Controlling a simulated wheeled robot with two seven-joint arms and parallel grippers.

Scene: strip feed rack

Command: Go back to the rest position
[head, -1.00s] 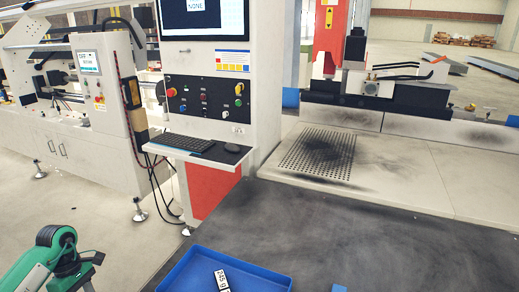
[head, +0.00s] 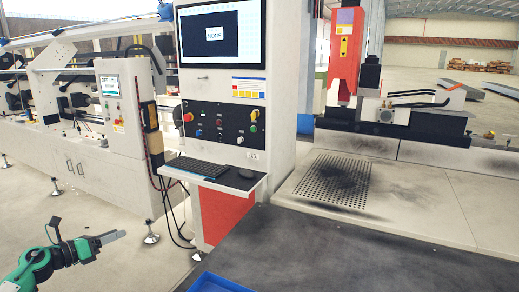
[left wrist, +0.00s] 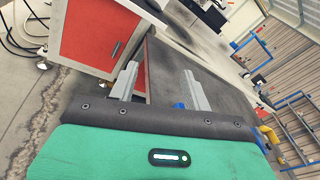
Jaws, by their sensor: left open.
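My left gripper (head: 112,238) is at the lower left of the head view, over the bare floor and left of the dark table (head: 360,255). In the left wrist view my left gripper (left wrist: 160,88) shows two grey fingers standing apart with nothing between them. My right gripper is in neither view. A corner of the blue tray (head: 215,283) shows at the bottom edge of the head view; its contents are out of frame.
A white control cabinet (head: 222,75) with a screen, keyboard shelf (head: 215,175) and red lower door (head: 225,215) stands behind the table. A red press head (head: 344,60) and perforated plate (head: 335,183) are at the right. The floor (head: 30,215) around my left gripper is clear.

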